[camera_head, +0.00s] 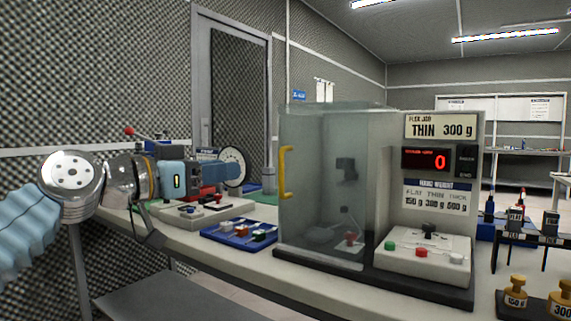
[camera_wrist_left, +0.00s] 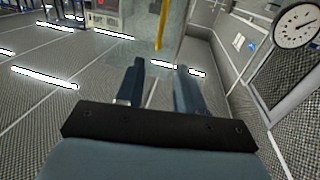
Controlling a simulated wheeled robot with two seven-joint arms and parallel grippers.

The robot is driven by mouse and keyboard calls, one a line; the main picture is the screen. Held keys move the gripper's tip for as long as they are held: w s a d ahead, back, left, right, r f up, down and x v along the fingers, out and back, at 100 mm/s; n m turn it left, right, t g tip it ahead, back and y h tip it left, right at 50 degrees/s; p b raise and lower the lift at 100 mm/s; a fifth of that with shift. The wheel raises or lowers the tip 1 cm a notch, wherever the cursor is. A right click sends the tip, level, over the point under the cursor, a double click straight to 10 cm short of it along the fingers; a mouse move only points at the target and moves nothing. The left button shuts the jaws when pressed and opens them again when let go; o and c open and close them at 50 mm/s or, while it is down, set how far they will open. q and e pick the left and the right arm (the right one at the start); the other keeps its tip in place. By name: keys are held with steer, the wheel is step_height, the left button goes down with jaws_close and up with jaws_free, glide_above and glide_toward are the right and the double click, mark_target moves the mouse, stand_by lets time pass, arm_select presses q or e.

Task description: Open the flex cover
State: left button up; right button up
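The flex cover (camera_head: 322,190) is a clear, box-like cover at the left of the flex job station, and it looks shut. Its yellow handle (camera_head: 284,173) stands upright on the near left edge. My left gripper (camera_head: 224,172) is left of the handle, pointing toward it, with a gap between. In the left wrist view the gripper (camera_wrist_left: 160,68) shows two fingers apart with nothing between them. The yellow handle (camera_wrist_left: 162,24) is ahead of the gap, beyond the fingertips. My right gripper is not in view.
The station's sign panel (camera_head: 440,127) and button box (camera_head: 423,252) stand right of the cover. A blue tray (camera_head: 238,232) with small switches lies on the bench below my left gripper. A round dial (camera_wrist_left: 297,26) is at the wrist view's right. Brass weights (camera_head: 515,291) sit at lower right.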

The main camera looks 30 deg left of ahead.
arm_select(q)
steer(key=p+x, duration=0.1)
steer(key=x, duration=1.2)
steer(key=shift+w+f, duration=0.1)
jaws_close()
